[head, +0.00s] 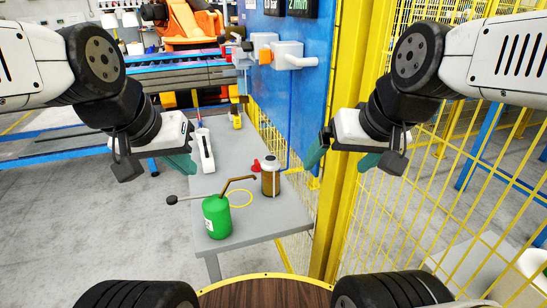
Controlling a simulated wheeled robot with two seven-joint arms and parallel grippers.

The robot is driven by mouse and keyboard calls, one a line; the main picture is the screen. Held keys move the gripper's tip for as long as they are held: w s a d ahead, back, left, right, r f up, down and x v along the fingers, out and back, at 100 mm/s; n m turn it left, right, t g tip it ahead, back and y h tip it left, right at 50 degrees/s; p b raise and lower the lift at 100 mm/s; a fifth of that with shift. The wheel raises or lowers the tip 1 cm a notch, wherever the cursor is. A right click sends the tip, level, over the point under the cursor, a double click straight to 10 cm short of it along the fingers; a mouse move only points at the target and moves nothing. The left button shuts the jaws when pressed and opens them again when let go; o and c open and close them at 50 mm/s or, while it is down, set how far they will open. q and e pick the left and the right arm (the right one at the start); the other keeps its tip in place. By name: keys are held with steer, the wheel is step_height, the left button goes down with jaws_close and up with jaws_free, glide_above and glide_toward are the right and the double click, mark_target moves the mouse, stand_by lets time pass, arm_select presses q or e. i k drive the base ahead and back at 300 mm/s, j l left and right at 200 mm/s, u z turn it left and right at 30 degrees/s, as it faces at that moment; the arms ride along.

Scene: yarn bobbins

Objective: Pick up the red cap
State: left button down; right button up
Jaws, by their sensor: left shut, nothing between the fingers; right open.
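A green can (217,217) with a long brown spout stands near the table's front. A white tool (206,152) stands near my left gripper. A blue panel (300,100) and yellow fence (450,180) bound the right side.

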mark_target(255, 168)
steer(key=i+j+z, duration=0.1)
steer(key=j, duration=0.45)
steer(key=i+j+z, duration=0.1)
steer(key=j, duration=0.4)
steer(key=i+j+z, duration=0.1)
steer(key=j, duration=0.45)
steer(key=i+j+z, duration=0.1)
steer(key=j, duration=0.45)
steer(key=i+j, duration=0.15)
steer(key=j, duration=0.45)
steer(key=i+l+z, duration=0.1)
steer(key=i, duration=0.15)
